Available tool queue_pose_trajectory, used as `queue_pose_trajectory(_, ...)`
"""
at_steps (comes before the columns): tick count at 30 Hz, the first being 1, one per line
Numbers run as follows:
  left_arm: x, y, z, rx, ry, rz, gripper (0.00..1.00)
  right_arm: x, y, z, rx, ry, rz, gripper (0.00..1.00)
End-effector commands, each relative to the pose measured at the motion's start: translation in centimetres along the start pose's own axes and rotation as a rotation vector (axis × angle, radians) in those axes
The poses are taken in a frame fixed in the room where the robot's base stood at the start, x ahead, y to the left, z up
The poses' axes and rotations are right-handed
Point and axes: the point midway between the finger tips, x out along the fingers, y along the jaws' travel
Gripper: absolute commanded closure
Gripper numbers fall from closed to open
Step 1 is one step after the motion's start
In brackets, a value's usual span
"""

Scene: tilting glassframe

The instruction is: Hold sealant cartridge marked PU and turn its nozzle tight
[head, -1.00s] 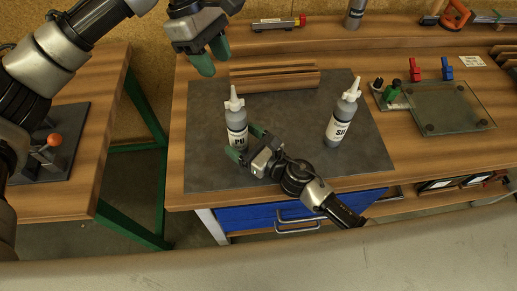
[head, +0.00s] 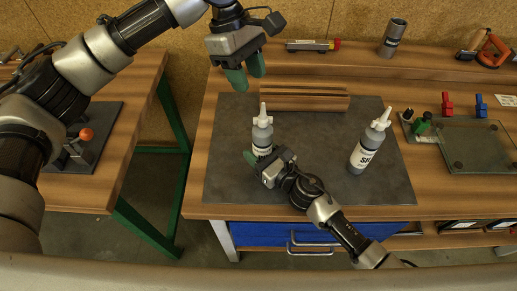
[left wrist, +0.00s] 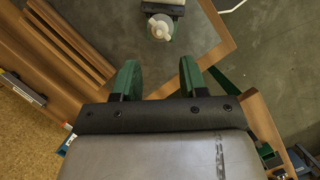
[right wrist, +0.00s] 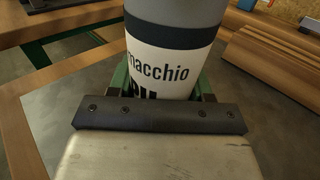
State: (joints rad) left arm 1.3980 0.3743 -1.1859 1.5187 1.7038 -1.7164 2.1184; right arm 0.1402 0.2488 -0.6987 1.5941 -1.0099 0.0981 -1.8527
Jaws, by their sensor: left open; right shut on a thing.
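The PU cartridge (head: 262,138) is upright on the dark mat (head: 230,180), with a white nozzle (head: 262,113) on top. My right gripper (head: 262,160) is shut around its lower body; the right wrist view shows the cartridge's label (right wrist: 165,65) close up between the fingers. Whether its base touches the mat is hidden. My left gripper (head: 247,78) is open and empty, above and slightly left of the nozzle in the head view. In the left wrist view, the nozzle (left wrist: 160,28) lies beyond the open fingers (left wrist: 160,76), apart from them.
A second cartridge (head: 368,150), with a different label, stands to the right on the mat. A grooved wooden block (head: 305,97) lies behind. A glass pane (head: 480,146) with red and blue clamps is at the right. The mat between the cartridges is clear.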

Motion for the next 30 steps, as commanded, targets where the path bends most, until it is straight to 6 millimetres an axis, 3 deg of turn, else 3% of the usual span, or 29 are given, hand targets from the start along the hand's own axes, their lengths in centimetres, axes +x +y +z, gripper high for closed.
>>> queue_pose_trajectory(1,0.0,0.0,0.0,0.000,0.000,0.000,0.60,0.0,0.0,0.0,0.000,0.000,0.000,0.84)
queue_pose_trajectory(5,0.3,-0.2,0.1,0.042,0.011,0.002,0.80,0.0,0.0,0.0,0.000,0.000,0.000,0.84)
queue_pose_trajectory(9,1.3,-1.2,0.6,0.241,0.065,0.011,1.00,0.0,0.0,0.0,0.000,0.001,-0.001,0.84)
queue_pose_trajectory(18,4.1,-5.0,2.4,1.050,0.309,0.035,1.00,0.0,0.0,0.0,0.000,0.001,-0.001,0.84)
queue_pose_trajectory(30,4.4,-10.5,5.4,2.010,0.745,-0.021,1.00,0.0,0.0,0.0,0.000,0.001,-0.001,0.84)
